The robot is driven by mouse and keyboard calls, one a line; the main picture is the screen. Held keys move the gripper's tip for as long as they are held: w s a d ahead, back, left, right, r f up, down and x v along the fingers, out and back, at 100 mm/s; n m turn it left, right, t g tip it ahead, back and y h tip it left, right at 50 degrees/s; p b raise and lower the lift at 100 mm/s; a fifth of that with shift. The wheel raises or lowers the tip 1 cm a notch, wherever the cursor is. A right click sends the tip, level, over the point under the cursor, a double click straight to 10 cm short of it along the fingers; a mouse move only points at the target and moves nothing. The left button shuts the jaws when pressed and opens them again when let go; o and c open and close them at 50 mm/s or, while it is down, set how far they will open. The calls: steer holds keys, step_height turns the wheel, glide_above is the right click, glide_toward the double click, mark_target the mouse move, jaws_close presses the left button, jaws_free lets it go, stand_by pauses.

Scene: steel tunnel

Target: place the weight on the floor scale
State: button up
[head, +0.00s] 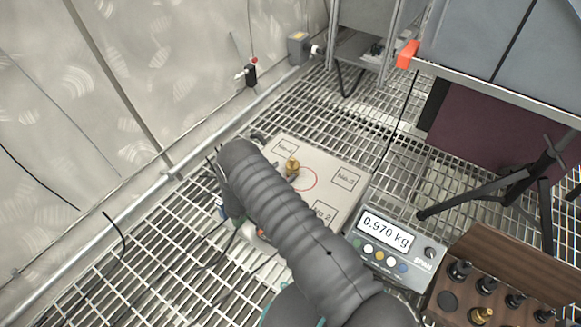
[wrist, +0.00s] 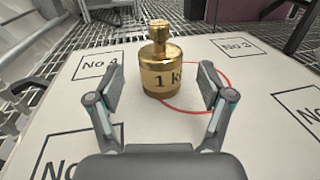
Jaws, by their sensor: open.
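The brass weight (wrist: 162,72), marked 1 kg, stands upright on the pale plate of the floor scale (wrist: 90,135). It covers the left part of a red circle drawn on the plate. In the head view the weight (head: 292,167) shows just beyond my arm, on the scale plate (head: 335,160). The scale display (head: 385,232) reads 0.970 kg. My gripper (wrist: 162,88) is open, with one finger to each side of the weight and visible gaps between. In the head view my arm hides the gripper and part of the plate.
A wooden case (head: 480,260) with several dark weights and a brass one lies at the lower right. A black tripod (head: 540,180) stands behind it. A panelled wall with a pipe (head: 150,190) runs along the left. The floor is open metal grating (head: 420,165).

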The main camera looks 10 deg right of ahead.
steer(key=v, duration=0.6)
steer(key=shift+s+a, duration=0.1)
steer(key=shift+a+r, duration=0.1)
steer(key=shift+r, duration=0.1)
steer(key=s+d+r+m+g+y, duration=0.1)
steer(key=s+d+r+m+g, duration=0.3)
steer(key=r, duration=0.6)
steer(key=s+d+r+m+g+y, duration=0.25)
steer(key=d+r+m, duration=0.2)
steer(key=r, duration=0.65)
steer(key=s+d+r+m+g+y, duration=0.1)
steer(key=s+d+r+m+g, duration=0.3)
steer(key=r, duration=0.6)
steer(key=s+a+r+m+t+y, duration=0.1)
steer(key=s+r+m+t+y, duration=0.1)
steer(key=s, duration=0.6)
steer(key=s+a+r+m+t+y, duration=0.1)
steer(key=s+r+m+t+y, duration=0.1)
steer(key=s+r+m+y, duration=0.3)
steer(key=s+a+r+m+t+y, duration=0.1)
steer(key=s+r+m+t+y, duration=0.1)
steer(key=s+r+m, duration=0.3)
steer(key=s+r+y, duration=0.1)
steer(key=s+r, duration=0.2)
steer(key=s, duration=0.3)
steer(key=shift+s+r, duration=0.25)
steer(key=shift+s, duration=0.05)
